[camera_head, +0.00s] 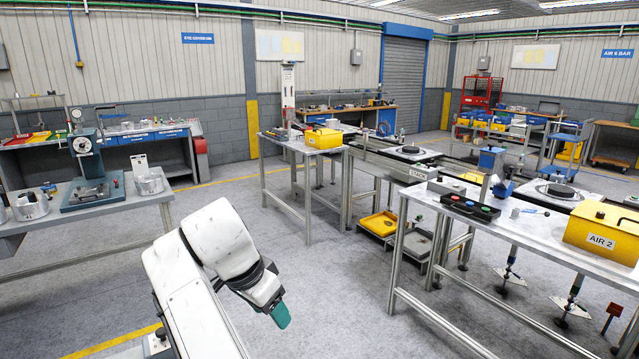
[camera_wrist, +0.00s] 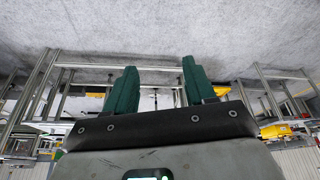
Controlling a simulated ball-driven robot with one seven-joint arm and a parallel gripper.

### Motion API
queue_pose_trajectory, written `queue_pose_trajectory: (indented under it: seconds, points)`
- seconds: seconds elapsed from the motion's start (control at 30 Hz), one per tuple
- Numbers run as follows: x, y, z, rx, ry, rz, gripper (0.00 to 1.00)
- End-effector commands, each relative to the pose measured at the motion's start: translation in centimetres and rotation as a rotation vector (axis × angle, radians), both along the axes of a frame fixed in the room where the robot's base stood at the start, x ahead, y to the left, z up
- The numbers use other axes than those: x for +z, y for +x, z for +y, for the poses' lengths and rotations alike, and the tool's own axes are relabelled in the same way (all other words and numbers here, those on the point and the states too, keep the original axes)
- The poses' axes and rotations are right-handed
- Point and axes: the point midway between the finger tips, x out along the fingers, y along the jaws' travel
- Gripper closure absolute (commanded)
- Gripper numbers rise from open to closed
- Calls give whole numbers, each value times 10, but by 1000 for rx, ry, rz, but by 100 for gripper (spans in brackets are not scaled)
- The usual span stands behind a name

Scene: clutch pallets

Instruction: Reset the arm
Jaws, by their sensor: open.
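My arm is white with black joints and stands in the lower left of the head view, bent over, with its end hanging down. My gripper (camera_head: 281,315) shows there as a green tip over bare floor, apart from every table. In the wrist view my gripper (camera_wrist: 157,88) has two green fingers set well apart, with nothing between them but floor and table frames further off. The wrist picture appears upside down, with the floor at the top.
A bench (camera_head: 440,210) with a yellow AIR 2 box (camera_head: 603,232) stands at the right. A left bench (camera_head: 130,195) carries a press (camera_head: 90,170). Grey floor (camera_head: 340,300) is clear around my gripper.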

Motion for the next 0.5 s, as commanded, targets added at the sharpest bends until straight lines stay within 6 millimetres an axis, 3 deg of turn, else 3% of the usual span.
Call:
queue_pose_trajectory:
  seconds: [0.33,0.5]
  points:
    - [-92,-14,-59,89,7,70,45]
    - [-165,-41,-115,166,20,126,45]
